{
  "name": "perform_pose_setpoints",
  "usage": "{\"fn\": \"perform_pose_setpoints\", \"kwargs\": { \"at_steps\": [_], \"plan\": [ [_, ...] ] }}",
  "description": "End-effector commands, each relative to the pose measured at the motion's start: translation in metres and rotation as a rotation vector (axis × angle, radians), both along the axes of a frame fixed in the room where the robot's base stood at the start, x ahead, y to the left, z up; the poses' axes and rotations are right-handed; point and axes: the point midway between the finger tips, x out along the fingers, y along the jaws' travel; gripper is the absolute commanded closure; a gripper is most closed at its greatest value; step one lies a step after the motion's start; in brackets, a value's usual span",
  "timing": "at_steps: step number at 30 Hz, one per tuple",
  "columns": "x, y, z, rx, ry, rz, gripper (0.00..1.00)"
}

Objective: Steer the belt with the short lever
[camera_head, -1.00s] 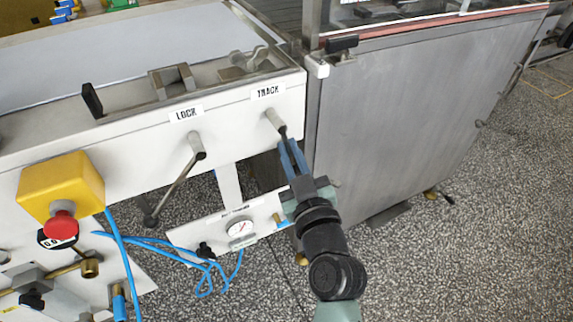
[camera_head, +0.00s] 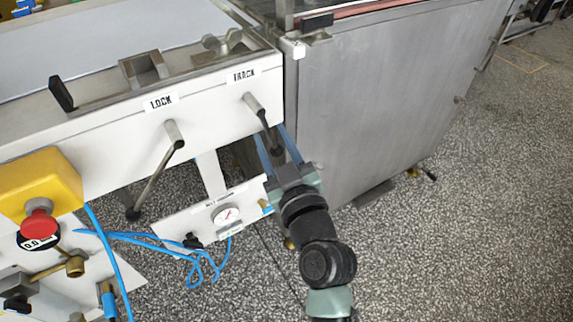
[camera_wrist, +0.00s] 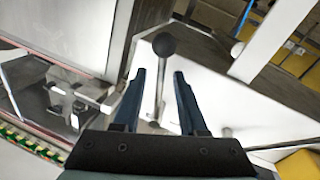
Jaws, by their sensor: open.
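The short lever (camera_head: 264,121) sticks out of the white front panel below the TRACK label (camera_head: 243,75). In the wrist view, the shaft stands between the fingers (camera_wrist: 159,73), with a gap visible on both sides. The knob lies beyond the fingertips in that picture. The belt (camera_head: 110,40) is the pale flat surface on top of the machine.
A longer lever (camera_head: 156,180) hangs below the LOCK label (camera_head: 161,102), left of the short one. A yellow box with a red button (camera_head: 38,222) is at the far left. A gauge plate (camera_head: 227,214) and blue hoses lie below. A steel cabinet (camera_head: 390,100) stands close on the right.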

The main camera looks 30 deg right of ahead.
Motion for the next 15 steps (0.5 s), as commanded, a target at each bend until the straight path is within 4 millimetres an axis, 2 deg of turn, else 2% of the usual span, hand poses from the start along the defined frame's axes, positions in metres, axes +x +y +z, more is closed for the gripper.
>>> {"fn": "perform_pose_setpoints", "kwargs": {
  "at_steps": [9, 15],
  "plan": [
    [-0.061, 0.01, -0.006, 0.0, 0.004, -0.001, 0.58],
    [-0.095, 0.015, -0.007, -0.001, 0.003, 0.0, 0.58]
  ]
}}
